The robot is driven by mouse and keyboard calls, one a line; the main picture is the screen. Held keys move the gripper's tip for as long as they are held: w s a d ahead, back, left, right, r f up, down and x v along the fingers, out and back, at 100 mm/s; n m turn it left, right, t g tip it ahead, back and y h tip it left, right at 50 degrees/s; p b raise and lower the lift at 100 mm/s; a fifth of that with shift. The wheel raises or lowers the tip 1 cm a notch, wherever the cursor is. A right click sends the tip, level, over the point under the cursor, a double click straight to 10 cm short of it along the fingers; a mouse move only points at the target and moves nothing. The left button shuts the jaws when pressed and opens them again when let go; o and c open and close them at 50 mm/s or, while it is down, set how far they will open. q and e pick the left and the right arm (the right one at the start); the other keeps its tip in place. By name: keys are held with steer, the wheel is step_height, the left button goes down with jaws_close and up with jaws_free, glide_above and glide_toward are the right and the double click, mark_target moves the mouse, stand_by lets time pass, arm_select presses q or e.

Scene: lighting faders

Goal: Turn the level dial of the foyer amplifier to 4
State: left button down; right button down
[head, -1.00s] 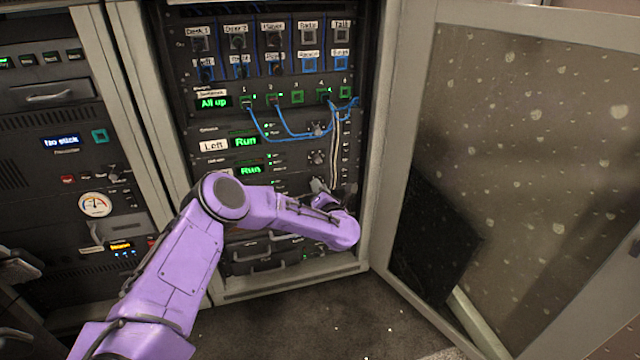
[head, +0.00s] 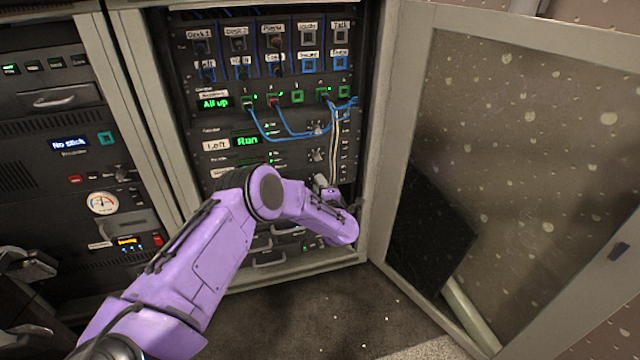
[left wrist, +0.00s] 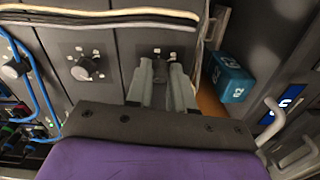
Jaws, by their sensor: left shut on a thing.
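The amplifiers stand stacked in the open rack in the head view, each with a dial at its right. The top one is labelled Left and shows a green Run display (head: 247,140). My purple left arm covers the lower labels, so I cannot read which one is the foyer amplifier. My left gripper (head: 325,188) is at the lowest visible dial position. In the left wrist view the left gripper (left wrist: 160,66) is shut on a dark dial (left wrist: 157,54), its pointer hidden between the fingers. Two neighbouring dials (left wrist: 86,68) are free. My right gripper is not in view.
Blue patch cables (head: 285,131) and pale cables (head: 335,150) hang close to the dials. The open rack door (head: 385,140) stands to the right. A teal box (left wrist: 232,77) is beside the gripper in the wrist view. Another rack stands at the left.

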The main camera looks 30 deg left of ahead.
arm_select(q)
steer(key=shift+f+m, duration=0.1)
steer(key=shift+m, duration=0.7)
steer(key=c, duration=1)
jaws_free()
steer(key=p+v, duration=0.3)
steer(key=v, duration=0.7)
steer(key=shift+s+p, duration=0.3)
